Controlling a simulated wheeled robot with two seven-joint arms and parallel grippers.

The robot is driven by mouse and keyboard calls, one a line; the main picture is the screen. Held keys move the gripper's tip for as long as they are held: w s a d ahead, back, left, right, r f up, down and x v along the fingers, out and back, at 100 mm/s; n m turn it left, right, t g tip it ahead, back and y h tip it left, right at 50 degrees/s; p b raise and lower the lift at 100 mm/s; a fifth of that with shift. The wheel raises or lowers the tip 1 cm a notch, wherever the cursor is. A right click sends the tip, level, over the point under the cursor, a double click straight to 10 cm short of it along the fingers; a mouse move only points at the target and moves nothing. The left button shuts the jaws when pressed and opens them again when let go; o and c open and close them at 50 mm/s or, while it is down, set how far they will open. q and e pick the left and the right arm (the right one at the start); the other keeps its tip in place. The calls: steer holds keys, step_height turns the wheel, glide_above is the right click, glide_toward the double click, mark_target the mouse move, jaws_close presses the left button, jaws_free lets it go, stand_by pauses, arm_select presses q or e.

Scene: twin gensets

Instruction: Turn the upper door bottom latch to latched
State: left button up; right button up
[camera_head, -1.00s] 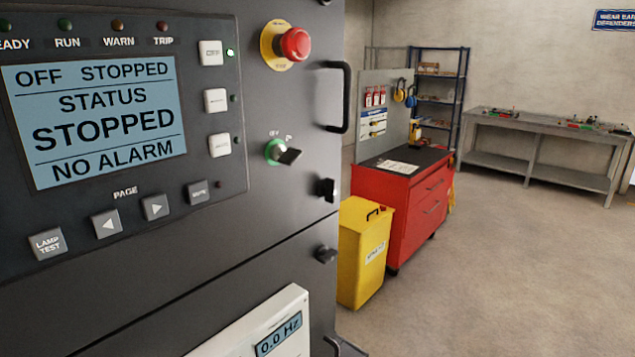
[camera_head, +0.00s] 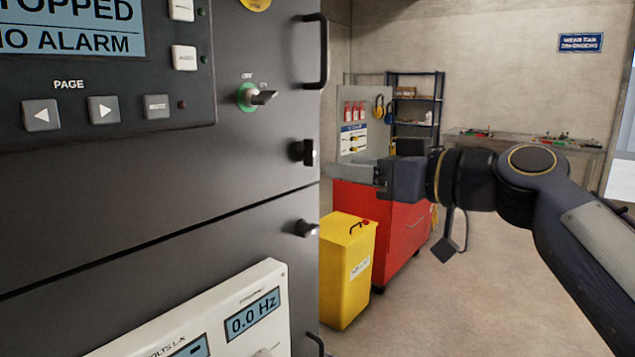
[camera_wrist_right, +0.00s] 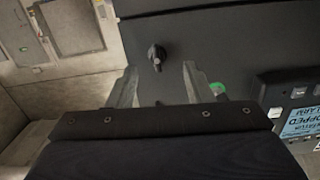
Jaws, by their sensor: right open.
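The upper door bottom latch (camera_head: 303,152) is a small black knob near the right edge of the dark upper door (camera_head: 250,155), just above the seam. It looks roughly upright. My right gripper (camera_head: 335,170) comes in from the right, its fingers pointing left at the cabinet, just right of the latch. In the right wrist view, the gripper (camera_wrist_right: 158,82) is open, and the latch (camera_wrist_right: 157,57) shows between and beyond its two fingertips. Nothing is held, and I see no contact. My left gripper is not in view.
A second latch (camera_head: 306,228) sits below the seam on the lower door. A door handle (camera_head: 322,52) and a green-based key switch (camera_head: 257,96) are above. A yellow bin (camera_head: 345,270) and a red tool cabinet (camera_head: 405,235) stand to the right.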

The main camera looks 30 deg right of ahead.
mark_target(314, 147)
steer(key=shift+n+t, duration=0.3)
steer(key=shift+t, duration=0.1)
steer(key=w, duration=0.2)
steer(key=w+a+r+p, duration=0.1)
steer(key=w, duration=0.1)
steer(key=w+a+r+p, duration=0.1)
steer(key=w, duration=0.1)
steer(key=shift+w, duration=0.1)
steer(key=shift+w+a, duration=0.15)
steer(key=shift+w, duration=0.4)
steer(key=c, duration=1)
